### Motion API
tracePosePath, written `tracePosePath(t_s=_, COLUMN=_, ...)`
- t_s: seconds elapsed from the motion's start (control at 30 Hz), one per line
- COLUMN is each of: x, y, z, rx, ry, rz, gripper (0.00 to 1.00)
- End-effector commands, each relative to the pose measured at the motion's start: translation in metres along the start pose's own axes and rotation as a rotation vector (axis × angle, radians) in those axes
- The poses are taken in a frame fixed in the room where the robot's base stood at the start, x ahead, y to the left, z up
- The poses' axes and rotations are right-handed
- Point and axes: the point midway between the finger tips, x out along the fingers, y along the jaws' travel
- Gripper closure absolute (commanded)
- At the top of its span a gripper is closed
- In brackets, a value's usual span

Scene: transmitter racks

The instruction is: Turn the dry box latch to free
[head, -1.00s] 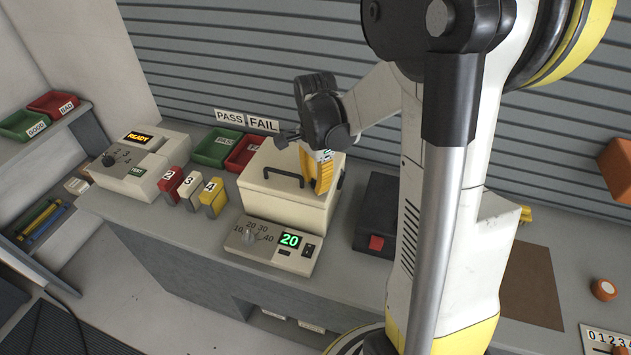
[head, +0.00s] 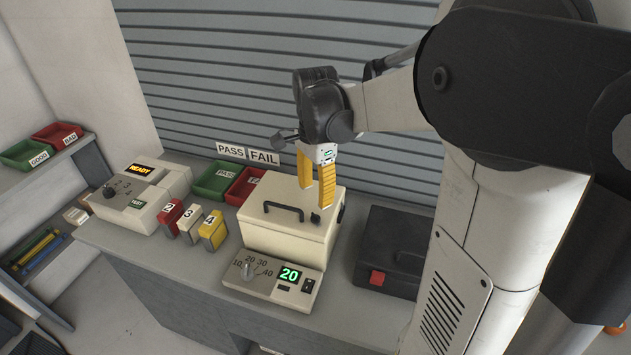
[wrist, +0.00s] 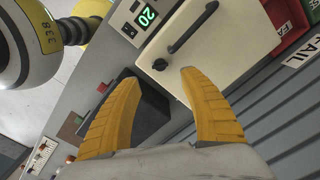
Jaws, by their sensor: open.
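The dry box (head: 292,232) is a cream box with a black handle (head: 284,209) on its lid, standing on the bench behind a control unit reading 20. A small black latch knob (head: 315,218) sits on the lid near its right front corner. In the wrist view the latch (wrist: 159,64) shows beside the handle (wrist: 193,27). My gripper (head: 317,196) points down above the right part of the lid, with its yellow fingers apart and nothing between them. In the wrist view the latch lies beyond the open fingertips (wrist: 160,74), and the fingers look clear of it.
A black case (head: 385,245) with a red block stands right of the dry box. Green (head: 215,180) and red (head: 243,186) trays are behind left. Several numbered blocks (head: 190,222) and a READY unit (head: 140,196) stand left. A slatted wall rises behind.

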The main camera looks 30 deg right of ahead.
Motion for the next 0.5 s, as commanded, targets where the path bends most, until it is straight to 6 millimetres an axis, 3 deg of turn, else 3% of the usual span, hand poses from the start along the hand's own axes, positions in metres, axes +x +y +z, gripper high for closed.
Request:
tracePosePath(t_s=0.2, x=-0.030, y=0.000, z=0.000, rx=0.000, ry=0.000, rz=0.000, gripper=0.49)
tracePosePath(t_s=0.5, x=-0.035, y=0.000, z=0.000, rx=0.000, ry=0.000, rz=0.000, gripper=0.49)
